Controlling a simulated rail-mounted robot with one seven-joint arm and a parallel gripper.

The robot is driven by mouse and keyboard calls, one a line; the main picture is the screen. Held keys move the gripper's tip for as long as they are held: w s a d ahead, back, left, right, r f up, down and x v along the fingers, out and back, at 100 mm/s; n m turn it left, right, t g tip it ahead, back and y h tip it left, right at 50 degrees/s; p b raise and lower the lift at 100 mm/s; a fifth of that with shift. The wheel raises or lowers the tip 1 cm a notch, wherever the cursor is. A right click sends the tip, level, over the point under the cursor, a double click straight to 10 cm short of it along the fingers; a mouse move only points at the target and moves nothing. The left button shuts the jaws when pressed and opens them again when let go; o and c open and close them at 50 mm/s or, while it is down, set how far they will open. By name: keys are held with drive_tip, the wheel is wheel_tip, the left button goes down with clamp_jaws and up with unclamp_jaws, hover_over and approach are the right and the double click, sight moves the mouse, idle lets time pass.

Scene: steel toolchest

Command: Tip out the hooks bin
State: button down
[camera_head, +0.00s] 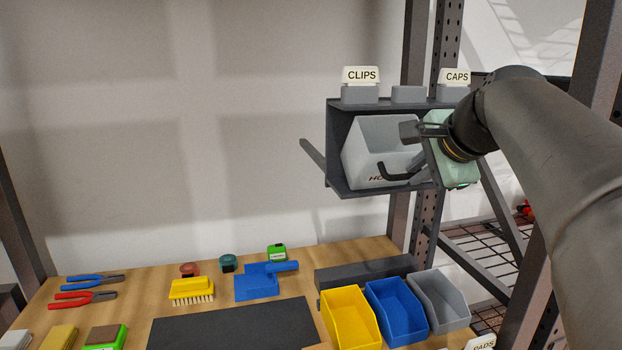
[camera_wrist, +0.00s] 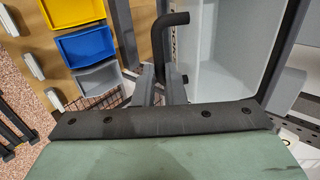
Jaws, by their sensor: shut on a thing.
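The hooks bin (camera_head: 372,135) is a light grey open-fronted bin in the dark wall holder, its dark lettering partly hidden. No hooks show inside from here. A black bent handle (camera_head: 394,175) projects at its front right. My gripper (camera_head: 412,150) is at the bin's right front, shut on this handle. In the wrist view the handle (camera_wrist: 163,38) rises between my gripper's fingers (camera_wrist: 160,88), and the pale bin wall (camera_wrist: 205,65) is just to the right.
The dark holder (camera_head: 334,150) encloses the bin, with CLIPS (camera_head: 361,76) and CAPS (camera_head: 455,77) labels on top. Yellow (camera_head: 349,318), blue (camera_head: 396,312) and grey (camera_head: 440,301) bins stand below on the bench. A dark mat (camera_head: 235,328) lies left, with tools around it.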

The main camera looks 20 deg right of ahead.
drive_tip(key=shift+s+f, duration=0.1)
drive_tip(key=shift+f, duration=0.05)
idle(0.3)
drive_tip(key=c, duration=1.5)
unclamp_jaws()
